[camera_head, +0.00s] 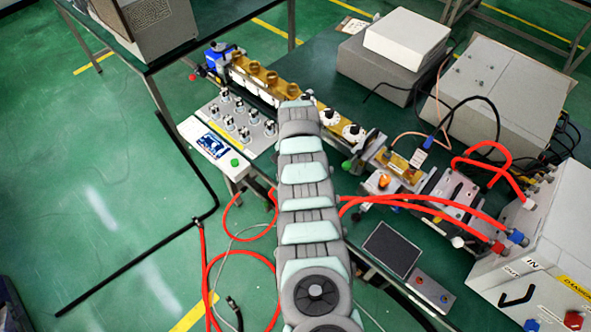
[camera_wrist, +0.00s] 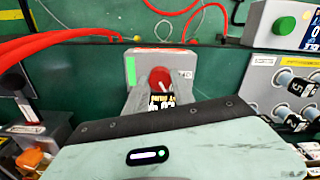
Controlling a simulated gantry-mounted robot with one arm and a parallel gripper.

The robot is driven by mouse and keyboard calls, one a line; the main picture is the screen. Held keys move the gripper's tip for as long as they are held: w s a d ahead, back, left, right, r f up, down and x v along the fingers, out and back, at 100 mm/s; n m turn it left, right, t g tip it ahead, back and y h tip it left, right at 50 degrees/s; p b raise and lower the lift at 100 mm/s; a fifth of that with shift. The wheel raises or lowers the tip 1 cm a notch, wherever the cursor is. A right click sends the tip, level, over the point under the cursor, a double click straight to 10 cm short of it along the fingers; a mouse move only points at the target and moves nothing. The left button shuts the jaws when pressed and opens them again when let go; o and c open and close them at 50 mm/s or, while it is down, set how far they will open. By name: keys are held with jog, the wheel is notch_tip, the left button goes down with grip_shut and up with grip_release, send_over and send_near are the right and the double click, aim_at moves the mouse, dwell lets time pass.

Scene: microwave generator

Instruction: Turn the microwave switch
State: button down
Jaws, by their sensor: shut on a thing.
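The switch is a red round knob (camera_wrist: 159,76) on the front of a small grey box (camera_wrist: 142,62) with a green patch, in the upper middle of the wrist view. My gripper (camera_wrist: 160,89) reaches up from below, with a grey finger on each side of the knob's lower part. It is shut on the knob. The exact contact is partly hidden by the gripper's pale body and black edge. In the head view my arm covers the switch and the gripper.
A panel with several black-and-white knobs (camera_wrist: 294,95) is close on the right, beside a box with a green button (camera_wrist: 285,25). Red cables (camera_wrist: 55,38) run on the left. In the head view, a brass waveguide row (camera_head: 270,78) lies behind my arm and a dark screen (camera_head: 392,248) to its right.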

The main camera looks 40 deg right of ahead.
dwell(0.4)
jog(key=c, duration=1.1)
grip_release()
jog(key=shift+o, duration=0.2)
jog(key=shift+r, duration=0.1)
notch_tip(320, 180, up, 11)
jog(key=shift+f, duration=0.2)
